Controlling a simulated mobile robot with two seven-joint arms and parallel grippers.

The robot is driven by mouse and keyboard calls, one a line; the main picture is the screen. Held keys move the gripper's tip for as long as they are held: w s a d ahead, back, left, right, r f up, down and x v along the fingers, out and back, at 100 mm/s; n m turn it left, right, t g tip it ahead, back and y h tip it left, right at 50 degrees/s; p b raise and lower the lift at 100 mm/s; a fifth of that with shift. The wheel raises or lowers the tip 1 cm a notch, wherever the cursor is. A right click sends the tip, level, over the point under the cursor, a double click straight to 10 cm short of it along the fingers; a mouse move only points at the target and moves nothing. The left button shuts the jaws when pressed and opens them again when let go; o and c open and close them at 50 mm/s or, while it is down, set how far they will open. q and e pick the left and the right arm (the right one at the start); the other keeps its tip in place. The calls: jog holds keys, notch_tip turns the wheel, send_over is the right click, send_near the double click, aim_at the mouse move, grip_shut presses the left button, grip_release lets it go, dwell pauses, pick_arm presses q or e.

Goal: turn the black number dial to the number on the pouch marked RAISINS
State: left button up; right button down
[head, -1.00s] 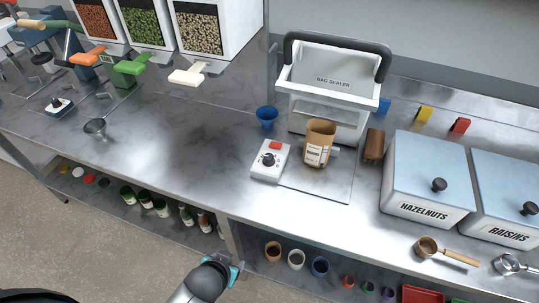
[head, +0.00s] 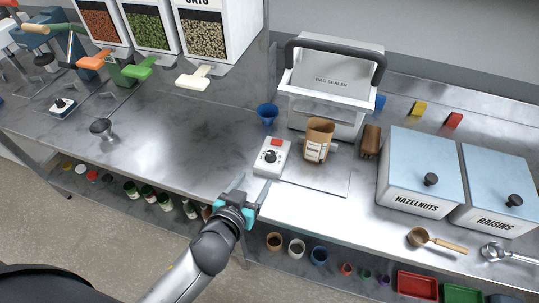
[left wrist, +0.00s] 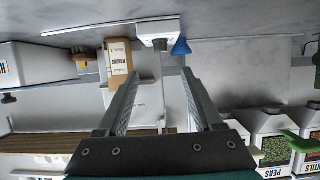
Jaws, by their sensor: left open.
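The black number dial (head: 270,157) sits on a small white box (head: 262,168) with a red button, on the steel counter. The box also shows in the left wrist view (left wrist: 156,27), upside down. The brown pouch (head: 318,141) stands open-topped just right of the box, with a white label; it also shows in the left wrist view (left wrist: 118,63). Its label is too small to read surely. My left gripper (head: 261,188) is open and empty, at the counter's front edge, short of the dial box and apart from it. My right gripper is in neither current view.
A bag sealer (head: 329,85) stands behind the pouch and a blue funnel (head: 267,113) behind the dial box. White HAZELNUTS (head: 414,203) and RAISINS (head: 493,221) bins stand at right.

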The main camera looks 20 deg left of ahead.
aim_at(269, 157)
pick_arm(q)
jog(key=b+x, duration=0.1)
jog(key=x, duration=1.2)
jog(key=shift+w+f, duration=0.2)
grip_shut()
